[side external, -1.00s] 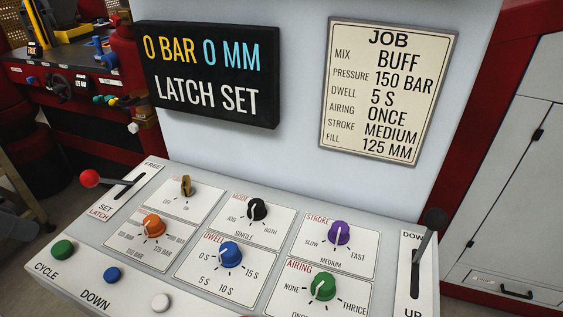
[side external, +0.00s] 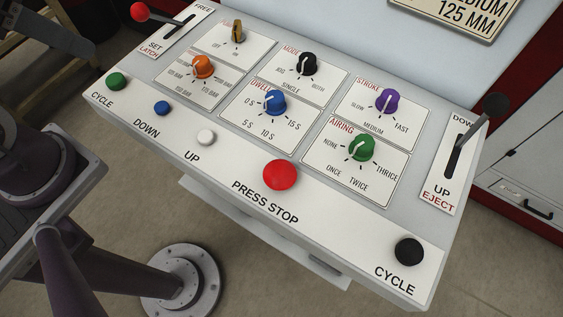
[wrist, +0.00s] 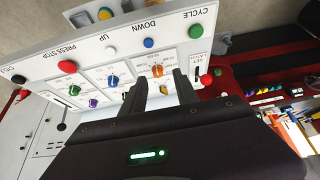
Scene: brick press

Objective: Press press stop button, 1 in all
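The press stop button (side external: 281,174) is a round red button on the sloped front strip of the white control panel, above the label PRESS STOP. It also shows in the wrist view (wrist: 67,67), left of my gripper. My gripper (wrist: 160,86) shows only in the wrist view. Its two dark fingers are apart with nothing between them, in front of the orange-dial part of the panel. The gripper is away from the red button. I cannot tell its height over the panel.
Near the button are a white UP button (side external: 206,137), a blue DOWN button (side external: 162,108), a green CYCLE button (side external: 116,82) and a black CYCLE button (side external: 409,251). Several dials sit behind. A red-ball lever (side external: 140,12) and black-ball lever (side external: 495,106) stand at the ends.

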